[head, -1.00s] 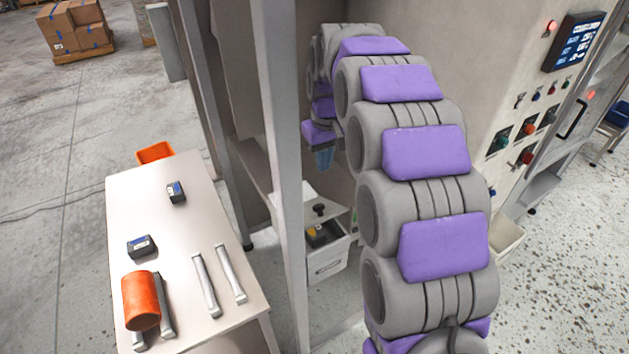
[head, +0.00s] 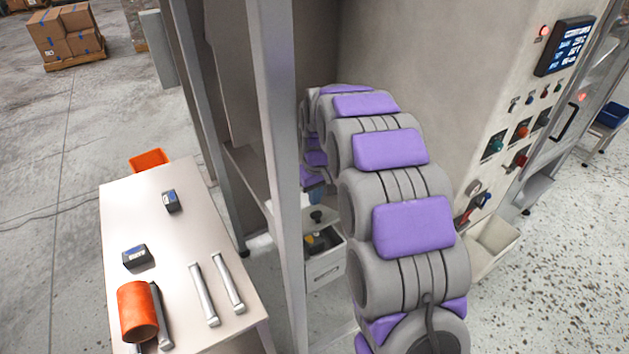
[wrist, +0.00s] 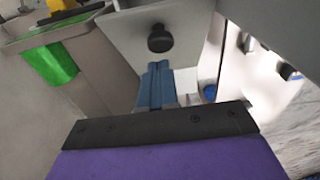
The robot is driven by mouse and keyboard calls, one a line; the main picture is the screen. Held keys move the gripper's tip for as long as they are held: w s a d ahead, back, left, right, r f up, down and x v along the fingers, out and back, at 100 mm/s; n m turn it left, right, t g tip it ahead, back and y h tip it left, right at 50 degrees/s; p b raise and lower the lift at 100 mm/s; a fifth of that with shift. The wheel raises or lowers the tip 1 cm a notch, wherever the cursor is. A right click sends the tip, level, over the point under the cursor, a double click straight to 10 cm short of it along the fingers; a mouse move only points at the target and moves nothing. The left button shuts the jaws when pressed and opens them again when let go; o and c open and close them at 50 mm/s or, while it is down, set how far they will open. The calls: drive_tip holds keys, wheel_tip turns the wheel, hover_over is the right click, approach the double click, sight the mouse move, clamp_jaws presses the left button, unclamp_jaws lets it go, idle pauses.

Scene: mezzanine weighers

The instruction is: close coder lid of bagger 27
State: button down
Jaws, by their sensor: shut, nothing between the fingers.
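The coder is a pale box (head: 325,268) low behind the upright post in the head view, with dark and yellow parts showing in its open top. Its lid stands raised at the back; the lid plate (wrist: 193,35) with a round black knob (wrist: 160,38) fills the upper middle of the wrist view. The knob also shows in the head view (head: 317,216). My gripper (wrist: 158,70) is shut and empty, its blue fingers pointing at the lid just below the knob. Whether they touch the lid I cannot tell. In the head view my gripper is mostly hidden by my arm.
A grey metal post (head: 278,180) stands close left of my arm. A machine cabinet wall (head: 400,60) with a control panel is on the right. A table (head: 185,255) with an orange roll and metal bars stands at left. A green patch (wrist: 52,65) marks a grey body in the wrist view.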

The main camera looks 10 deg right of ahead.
drive_tip(key=shift+s+a+f, duration=0.2)
drive_tip(key=shift+s+f, duration=0.25)
drive_tip(key=shift+f, duration=0.3)
drive_tip(key=shift+d+f, duration=0.1)
drive_tip(key=shift+d, duration=0.05)
drive_tip(key=shift+d, duration=0.2)
drive_tip(key=shift+s, duration=0.1)
